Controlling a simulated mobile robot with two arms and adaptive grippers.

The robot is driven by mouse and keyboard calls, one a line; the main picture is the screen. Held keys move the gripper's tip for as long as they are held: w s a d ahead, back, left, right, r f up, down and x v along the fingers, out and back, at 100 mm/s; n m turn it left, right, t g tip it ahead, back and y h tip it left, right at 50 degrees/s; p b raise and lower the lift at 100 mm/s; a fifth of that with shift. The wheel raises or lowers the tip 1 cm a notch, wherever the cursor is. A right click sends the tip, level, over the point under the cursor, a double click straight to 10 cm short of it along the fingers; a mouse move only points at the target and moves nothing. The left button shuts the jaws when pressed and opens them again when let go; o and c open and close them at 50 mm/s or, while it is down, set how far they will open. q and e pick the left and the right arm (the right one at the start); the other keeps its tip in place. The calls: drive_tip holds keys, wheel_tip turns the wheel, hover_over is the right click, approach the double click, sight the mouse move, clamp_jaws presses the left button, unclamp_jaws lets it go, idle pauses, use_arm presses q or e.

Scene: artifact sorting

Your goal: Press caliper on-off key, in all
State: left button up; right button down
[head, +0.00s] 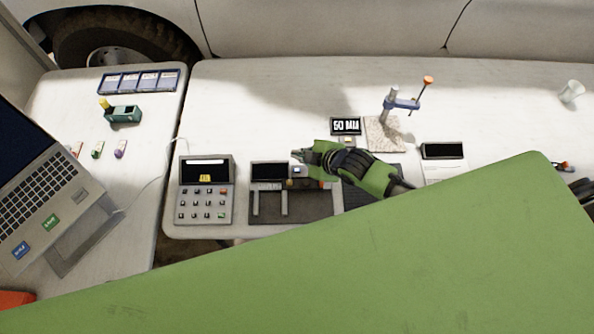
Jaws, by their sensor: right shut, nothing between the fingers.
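The caliper (268,186) lies on a dark mat (310,213) near the front edge of the white table, in the head view. It has a dark display and two pale jaws pointing towards the front edge. Small coloured keys show at its right end, partly beside my gripper; which one is the on-off key is too small to tell. My right gripper (297,156) is shut and empty, with its fingertips over or just behind the caliper's right end. I cannot tell whether it touches the caliper. My left gripper is not in view.
A keypad device (206,208) stands left of the mat. A "50 MM" display (346,126), a stand with a blue clamp (398,103) and a dark-screened device (442,151) are behind and right. A laptop (45,190) is at left. My green arm hides the lower right.

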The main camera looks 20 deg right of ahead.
drive_tip(key=b, duration=0.4)
hover_over(298, 171)
wheel_tip(298, 171, down, 5)
drive_tip(key=shift+s+r, duration=0.1)
drive_tip(key=shift+s, duration=0.05)
drive_tip(key=shift+f+b, duration=0.4)
drive_tip(key=shift+f, duration=0.55)
drive_tip(key=shift+f, duration=0.1)
drive_tip(key=shift+f, duration=0.3)
drive_tip(key=shift+f+b, duration=0.35)
idle(0.6)
idle(0.3)
drive_tip(key=shift+r+p, duration=0.8)
drive_tip(key=shift+p, duration=0.1)
